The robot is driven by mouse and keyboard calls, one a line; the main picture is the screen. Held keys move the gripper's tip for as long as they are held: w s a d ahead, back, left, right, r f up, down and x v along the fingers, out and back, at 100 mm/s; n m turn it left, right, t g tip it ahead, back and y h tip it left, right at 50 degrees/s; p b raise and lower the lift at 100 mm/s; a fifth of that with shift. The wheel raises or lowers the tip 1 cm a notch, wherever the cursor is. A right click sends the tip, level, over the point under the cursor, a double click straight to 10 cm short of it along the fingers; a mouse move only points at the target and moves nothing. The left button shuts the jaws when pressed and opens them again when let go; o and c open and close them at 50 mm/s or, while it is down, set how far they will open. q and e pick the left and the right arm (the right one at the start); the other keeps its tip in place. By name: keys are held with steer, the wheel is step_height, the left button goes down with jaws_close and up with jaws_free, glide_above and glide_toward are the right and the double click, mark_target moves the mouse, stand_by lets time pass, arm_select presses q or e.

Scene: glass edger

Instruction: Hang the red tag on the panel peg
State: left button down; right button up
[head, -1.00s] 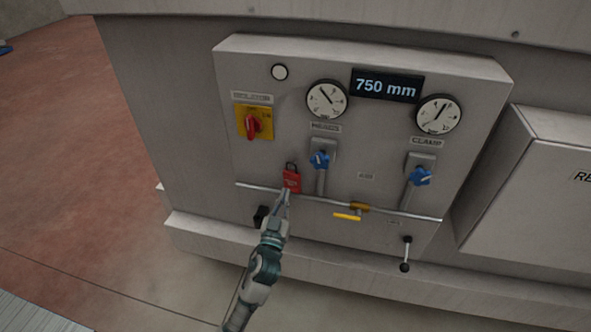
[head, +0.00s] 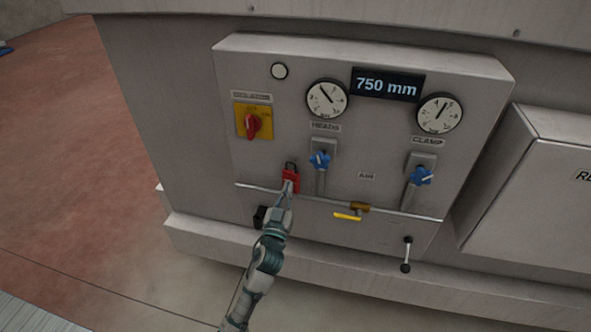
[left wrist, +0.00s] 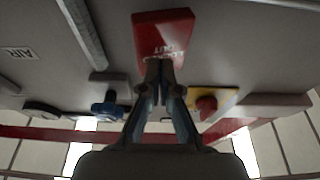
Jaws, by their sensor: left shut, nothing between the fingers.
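The red tag (head: 291,174) is upright against the grey panel (head: 385,145), left of the HEADS valve, with a dark loop at its top. The peg itself cannot be made out behind the loop. My left gripper (head: 288,186) is shut and empty, with its fingertips in front of the tag's lower part. In the left wrist view the red tag (left wrist: 163,28) fills the top middle, and the closed fingertips (left wrist: 160,66) overlap its lower edge. I cannot tell whether they touch it. My right gripper is in neither view.
A red and yellow isolator switch (head: 253,123) is up and left of the tag. Blue valve handles (head: 320,160) stick out to the right.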

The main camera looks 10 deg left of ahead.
arm_select(q)
steer(key=shift+w, duration=1)
steer(key=shift+s+p, duration=0.35)
steer(key=shift+s, duration=1.25)
stand_by(1.5)
steer(key=s+p, duration=0.1)
steer(key=s, duration=0.6)
steer(key=shift+a+p, duration=0.15)
steer(key=shift+p, duration=0.25)
steer(key=shift+w, duration=0.1)
